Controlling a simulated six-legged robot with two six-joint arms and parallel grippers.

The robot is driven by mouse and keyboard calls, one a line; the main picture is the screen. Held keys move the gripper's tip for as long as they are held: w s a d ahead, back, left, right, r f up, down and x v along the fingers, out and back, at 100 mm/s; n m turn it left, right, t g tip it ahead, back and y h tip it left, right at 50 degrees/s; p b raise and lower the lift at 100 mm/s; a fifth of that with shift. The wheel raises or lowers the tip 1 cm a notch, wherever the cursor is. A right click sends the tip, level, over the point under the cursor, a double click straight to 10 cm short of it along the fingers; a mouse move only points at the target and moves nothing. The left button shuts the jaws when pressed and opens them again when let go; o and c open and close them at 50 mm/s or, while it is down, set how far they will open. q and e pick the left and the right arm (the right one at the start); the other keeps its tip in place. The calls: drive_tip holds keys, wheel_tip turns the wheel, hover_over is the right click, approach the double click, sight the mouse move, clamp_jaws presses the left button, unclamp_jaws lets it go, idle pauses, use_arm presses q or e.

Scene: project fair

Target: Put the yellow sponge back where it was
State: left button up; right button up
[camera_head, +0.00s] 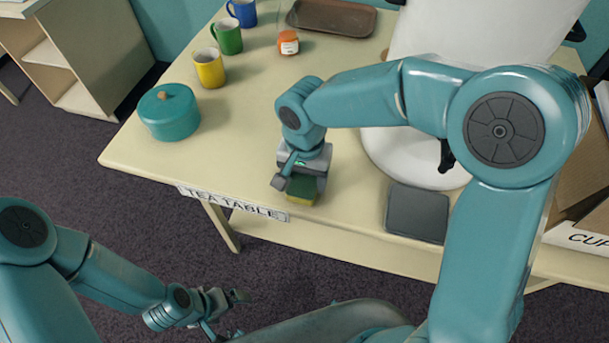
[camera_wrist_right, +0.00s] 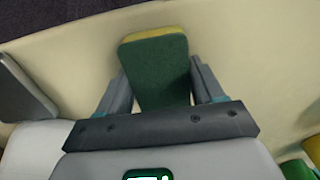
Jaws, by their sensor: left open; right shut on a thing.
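The yellow sponge (camera_head: 302,189) has a dark green scouring side and is between the fingers of my right gripper (camera_head: 299,181), near the front edge of the table. In the right wrist view the sponge (camera_wrist_right: 157,72) shows its green face and a thin yellow edge, with a finger of my right gripper (camera_wrist_right: 156,88) on either side. My right gripper is shut on it. I cannot tell whether the sponge touches the tabletop. My left gripper (camera_head: 230,313) is open and empty, low in front of the table.
The tea table (camera_head: 190,150) carries a teal pot (camera_head: 169,113), yellow (camera_head: 208,68), green (camera_head: 227,37) and blue (camera_head: 242,12) mugs, an orange jar (camera_head: 288,43) and a brown tray (camera_head: 331,17). A dark grey pad (camera_head: 417,213) and a large white container (camera_head: 405,160) are right of the sponge.

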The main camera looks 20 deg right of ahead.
sight(305, 179)
drive_tip(key=shift+s, duration=0.1)
drive_tip(key=shift+f, duration=0.15)
drive_tip(key=o, duration=0.9)
drive_tip(key=shift+r, duration=0.45)
wheel_tip(305, 179, up, 12)
drive_tip(key=shift+f+p, duration=0.2)
drive_tip(key=shift+p, duration=0.1)
